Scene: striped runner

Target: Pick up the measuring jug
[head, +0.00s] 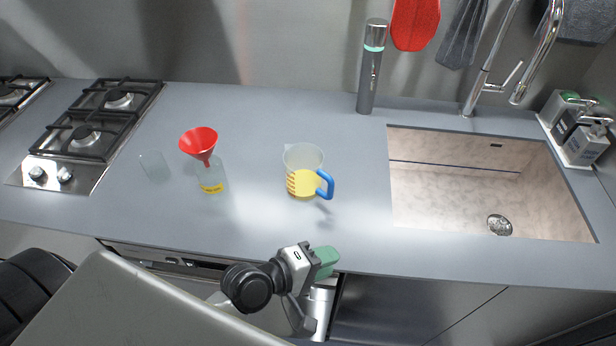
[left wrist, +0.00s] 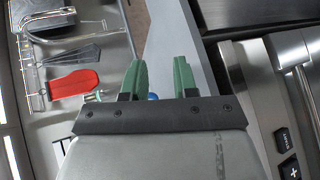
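The measuring jug (head: 304,160) stands upright on the grey counter in the head view. It is clear, with orange marks, yellow contents in its lower part and a blue handle on its right side. My left gripper (head: 326,260) is at the counter's front edge, in front of the jug and apart from it. In the left wrist view its two green fingers (left wrist: 158,80) are spread, with no object held. A small blue bit, likely the jug's handle (left wrist: 153,96), shows between them; the rest of the jug is hidden there. My right gripper is not in view.
A red funnel (head: 199,142) sits in a clear bottle (head: 211,178) left of the jug, with a clear glass (head: 154,165) further left. A gas hob (head: 95,130) is at the left, a sink (head: 440,205) at the right. A tall grey cylinder (head: 367,85) stands behind.

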